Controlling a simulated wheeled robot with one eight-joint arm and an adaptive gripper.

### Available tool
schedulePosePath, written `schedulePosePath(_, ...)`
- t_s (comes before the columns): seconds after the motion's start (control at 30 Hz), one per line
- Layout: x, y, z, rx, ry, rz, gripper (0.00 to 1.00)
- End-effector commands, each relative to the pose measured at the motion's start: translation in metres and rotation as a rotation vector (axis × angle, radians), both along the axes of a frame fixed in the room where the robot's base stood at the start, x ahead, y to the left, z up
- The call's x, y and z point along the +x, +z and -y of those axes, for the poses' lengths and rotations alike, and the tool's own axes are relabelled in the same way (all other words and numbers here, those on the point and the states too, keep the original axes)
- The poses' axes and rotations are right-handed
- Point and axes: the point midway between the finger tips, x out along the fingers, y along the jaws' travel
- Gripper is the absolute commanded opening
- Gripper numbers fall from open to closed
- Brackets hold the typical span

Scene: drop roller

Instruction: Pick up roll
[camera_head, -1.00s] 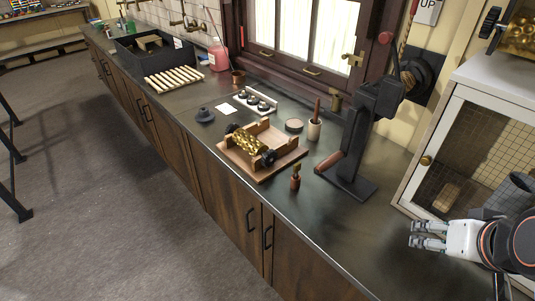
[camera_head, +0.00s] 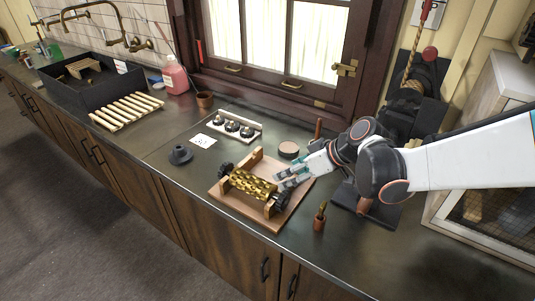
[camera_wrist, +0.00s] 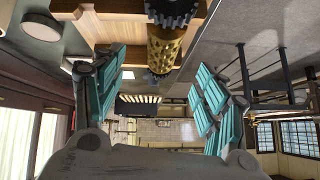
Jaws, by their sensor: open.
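The roll is a gold, patterned roller (camera_head: 252,184) with dark gear-like ends. It lies across a wooden cradle (camera_head: 230,197) on the counter. In the wrist view the roll (camera_wrist: 165,45) shows at the top, a little right of centre, with a dark toothed end nearest the camera. My gripper (camera_head: 281,183) is open and empty, beside the roll's right end in the head view. Its teal-padded fingers (camera_wrist: 155,75) are spread apart, with the roll beyond them. The head view does not clearly show the gap between fingers and roll.
A wooden-handled tool (camera_head: 319,219) stands in front of the cradle. A round tin (camera_head: 289,149) and a rack of black knobs (camera_head: 232,127) are behind it. A dark funnel-like piece (camera_head: 180,155) is to the left. A black press (camera_head: 415,105) stands close to my arm.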

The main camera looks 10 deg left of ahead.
Motion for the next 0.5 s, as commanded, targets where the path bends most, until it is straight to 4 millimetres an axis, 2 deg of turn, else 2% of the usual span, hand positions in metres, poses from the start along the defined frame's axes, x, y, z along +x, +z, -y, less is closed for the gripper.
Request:
schedulePosePath(0.1,0.006,-0.014,-0.016,0.024,0.061,0.017,0.66)
schedulePosePath(0.37,0.011,-0.034,-0.036,0.039,0.1,0.028,0.66)
schedulePosePath(0.5,0.016,-0.054,-0.054,0.039,0.1,0.029,0.66)
